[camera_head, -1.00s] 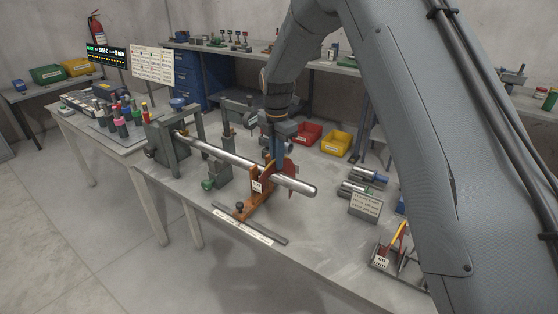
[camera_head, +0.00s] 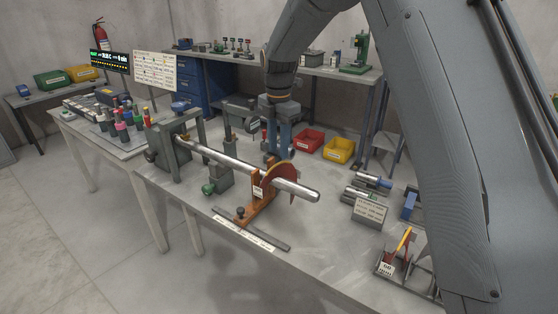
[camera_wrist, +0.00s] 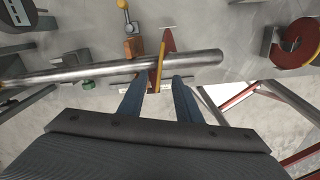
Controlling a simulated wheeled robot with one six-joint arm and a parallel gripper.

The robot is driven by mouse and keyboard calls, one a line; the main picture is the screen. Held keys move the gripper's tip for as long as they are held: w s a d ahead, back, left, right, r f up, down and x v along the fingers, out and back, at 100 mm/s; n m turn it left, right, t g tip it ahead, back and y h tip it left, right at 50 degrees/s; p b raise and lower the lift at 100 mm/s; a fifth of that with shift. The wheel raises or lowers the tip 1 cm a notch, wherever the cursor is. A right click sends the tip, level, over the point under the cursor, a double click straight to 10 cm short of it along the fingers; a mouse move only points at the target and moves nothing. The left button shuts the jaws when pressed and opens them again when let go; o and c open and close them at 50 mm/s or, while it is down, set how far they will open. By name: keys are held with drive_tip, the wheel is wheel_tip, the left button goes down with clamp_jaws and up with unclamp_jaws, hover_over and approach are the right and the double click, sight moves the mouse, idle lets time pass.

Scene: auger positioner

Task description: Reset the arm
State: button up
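A long steel shaft (camera_head: 225,160) runs across the bench, its left end in a grey fixture (camera_head: 168,150). Near its right end stands an orange stand (camera_head: 262,208) with a small white label. A reddish plate with a curved edge (camera_head: 283,180) is at the shaft beside the stand. My gripper (camera_head: 279,152) points down above and behind the plate. In the wrist view my gripper (camera_wrist: 155,82) has its two blue fingers apart. The plate shows edge-on, red and yellow (camera_wrist: 161,62), beyond the gap between the fingertips. I see nothing gripped.
Red (camera_head: 308,141) and yellow bins (camera_head: 339,150) stand behind on the bench. Several coloured-top cylinders stand on the left table (camera_head: 105,150).

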drive_tip(key=shift+r, duration=0.9)
drive_tip(key=s+d+f+m, duration=0.2)
drive_tip(key=s+d+m, duration=0.3)
drive_tip(key=s+m, duration=0.3)
drive_tip(key=s+d+f+m+t, duration=0.1)
drive_tip(key=s+d+f+m, duration=0.1)
drive_tip(key=s+d+m, duration=0.4)
drive_tip(key=s+d+f+m, duration=0.3)
drive_tip(key=s+d+m, duration=0.3)
drive_tip(key=s+m, duration=0.5)
drive_tip(key=s+b, duration=0.1)
drive_tip(key=s, duration=0.3)
drive_tip(key=shift+s+m, duration=0.4)
